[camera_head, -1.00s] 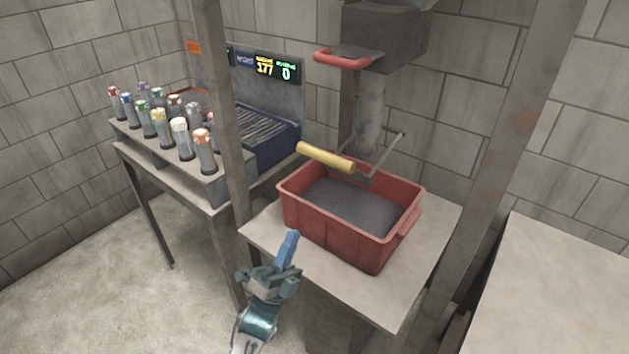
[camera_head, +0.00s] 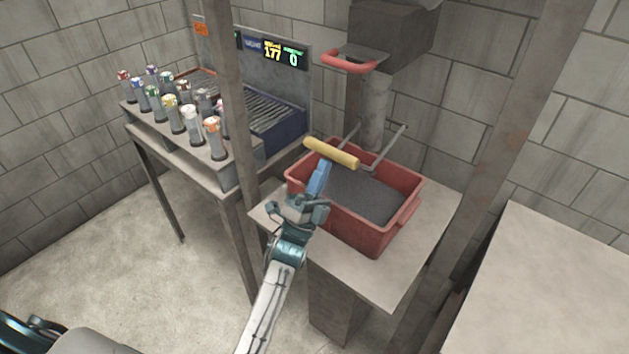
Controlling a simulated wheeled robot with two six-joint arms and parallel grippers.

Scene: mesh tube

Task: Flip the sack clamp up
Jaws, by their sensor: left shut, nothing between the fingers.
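The sack clamp is a metal frame with a yellow roller-like handle (camera_head: 331,152) across its front. It hangs low in front of the grey spout pipe (camera_head: 376,112), above the rear left of the red bin. My left gripper (camera_head: 320,176) is shut and empty, its blue fingers pointing up just below the yellow handle. I cannot tell whether the fingertips touch the handle. My right gripper is not in view.
A red bin (camera_head: 341,222) of dark granules stands on a small table (camera_head: 390,285). A red handle (camera_head: 349,62) sits above the clamp. Metal posts (camera_head: 236,110) stand in front. Several capped tubes (camera_head: 191,124) stand on the left bench. A bare table (camera_head: 560,290) is at right.

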